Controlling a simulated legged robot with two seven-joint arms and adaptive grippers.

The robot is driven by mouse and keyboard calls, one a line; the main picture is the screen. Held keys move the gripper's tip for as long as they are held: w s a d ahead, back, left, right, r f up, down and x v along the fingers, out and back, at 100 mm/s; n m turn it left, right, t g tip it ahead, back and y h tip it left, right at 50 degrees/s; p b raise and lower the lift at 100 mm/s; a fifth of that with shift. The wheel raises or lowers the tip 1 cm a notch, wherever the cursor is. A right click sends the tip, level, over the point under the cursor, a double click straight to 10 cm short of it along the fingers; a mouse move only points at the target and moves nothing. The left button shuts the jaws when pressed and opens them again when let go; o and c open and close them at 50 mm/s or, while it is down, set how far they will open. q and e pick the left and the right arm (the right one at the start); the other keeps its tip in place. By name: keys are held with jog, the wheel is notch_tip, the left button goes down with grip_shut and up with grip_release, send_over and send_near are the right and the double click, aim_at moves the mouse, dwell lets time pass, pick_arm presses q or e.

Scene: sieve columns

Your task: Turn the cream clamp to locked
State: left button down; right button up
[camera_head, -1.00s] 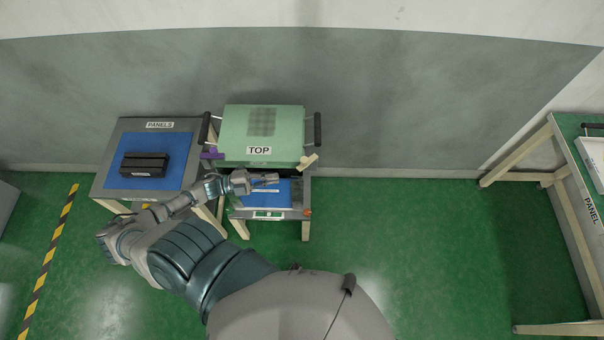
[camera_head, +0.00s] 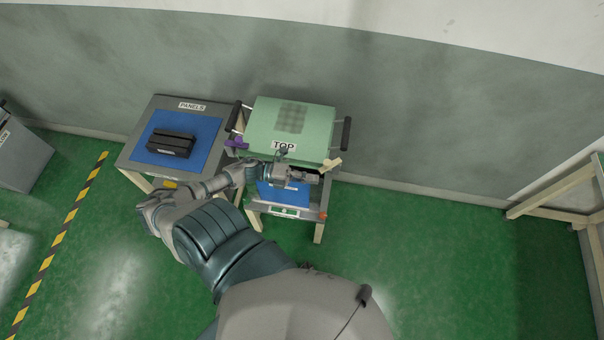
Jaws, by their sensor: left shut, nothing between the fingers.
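The cream clamp (camera_head: 331,165) is a small pale lever at the front right corner of the green sieve box marked TOP (camera_head: 291,126). It sits at an angle, its outer end pointing up and to the right. A purple clamp (camera_head: 236,144) is at the box's front left corner. My left gripper (camera_head: 315,178) is shut and empty, just in front of the box and close below the cream clamp. I cannot tell whether it touches the clamp. My right gripper is not in view.
The box stands over a grey table with a blue pad (camera_head: 284,194). A PANELS table (camera_head: 141,149) with a black block (camera_head: 171,144) on a blue mat stands to the left. A grey bin is at the far left.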

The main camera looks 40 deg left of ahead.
aim_at(326, 166)
pick_arm(q)
jog(key=w, duration=0.2)
jog(key=w+d, duration=0.1)
jog(key=w, duration=0.1)
jog(key=shift+w+f+p, duration=0.15)
jog(key=shift+w+p, duration=0.15)
jog(key=shift+w+a, duration=0.3)
jog(key=shift+a, duration=0.05)
jog(key=shift+a, duration=0.15)
jog(key=shift+w+a+b, duration=0.2)
jog(key=shift+a+b, duration=0.4)
jog(key=shift+a, duration=0.1)
jog(key=shift+w+a+b, duration=0.3)
jog(key=shift+a+b, duration=0.05)
jog(key=shift+a, duration=0.15)
jog(key=shift+w+a+b, duration=0.25)
jog(key=shift+a+b, duration=0.05)
jog(key=shift+a, duration=0.15)
